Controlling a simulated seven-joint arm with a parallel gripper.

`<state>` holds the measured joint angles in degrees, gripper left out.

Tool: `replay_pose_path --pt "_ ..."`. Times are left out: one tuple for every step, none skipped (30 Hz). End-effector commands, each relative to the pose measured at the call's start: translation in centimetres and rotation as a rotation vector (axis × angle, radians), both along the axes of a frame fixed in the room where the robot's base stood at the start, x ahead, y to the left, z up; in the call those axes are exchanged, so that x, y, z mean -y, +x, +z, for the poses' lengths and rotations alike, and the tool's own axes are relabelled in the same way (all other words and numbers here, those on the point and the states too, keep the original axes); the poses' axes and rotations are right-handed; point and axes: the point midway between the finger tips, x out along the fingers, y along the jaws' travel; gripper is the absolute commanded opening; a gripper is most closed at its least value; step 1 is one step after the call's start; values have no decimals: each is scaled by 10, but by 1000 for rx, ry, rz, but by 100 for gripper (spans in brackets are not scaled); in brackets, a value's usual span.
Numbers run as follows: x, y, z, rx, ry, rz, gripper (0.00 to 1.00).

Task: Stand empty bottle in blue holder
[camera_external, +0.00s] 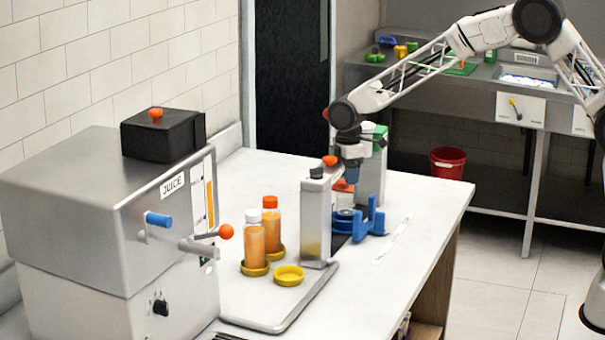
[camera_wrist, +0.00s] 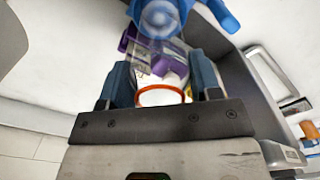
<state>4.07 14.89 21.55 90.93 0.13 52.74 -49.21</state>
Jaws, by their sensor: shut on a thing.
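My gripper (camera_external: 350,168) is above the bench, behind the tall grey dispenser, pointing down. In the wrist view its two dark fingers (camera_wrist: 161,84) are shut on a clear, empty-looking bottle (camera_wrist: 176,72) with an orange ring at its near end. In the external view only a little orange of the bottle (camera_external: 343,186) shows below the gripper; the dispenser hides part of it. The blue holder (camera_external: 376,221), with a round seat and upright prongs, stands on the bench just below. It also shows beyond the bottle in the wrist view (camera_wrist: 160,17). Contact between bottle and holder cannot be told.
The tall grey dispenser (camera_external: 316,222) stands close to the left of my gripper, with a green-topped container (camera_external: 373,168) behind. Two filled juice bottles (camera_external: 271,228) stand in yellow holders beside an empty yellow one (camera_external: 288,275). The juicer (camera_external: 110,225) fills the left. Bench is clear at front right.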

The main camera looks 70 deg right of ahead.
Motion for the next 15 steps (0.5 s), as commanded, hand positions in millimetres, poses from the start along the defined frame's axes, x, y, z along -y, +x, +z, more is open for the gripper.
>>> replay_pose_path --pt "0 0 0 0 0 0 35" --pt "0 0 0 0 0 0 35" --pt "0 0 -1 0 0 0 35" --pt "0 0 -1 0 0 0 35" --pt "0 0 -1 0 0 0 35" --pt "0 0 -2 0 0 0 35" --pt "0 0 -2 0 0 0 35" --pt "0 0 -3 0 0 0 35" --pt "0 0 -4 0 0 0 35" --pt "0 0 -4 0 0 0 35" --pt "0 0 -5 0 0 0 35" --pt "0 0 -6 0 0 0 35" --pt "0 0 -7 0 0 0 35" --pt "0 0 -7 0 0 0 35" --pt "0 0 -8 0 0 0 35"
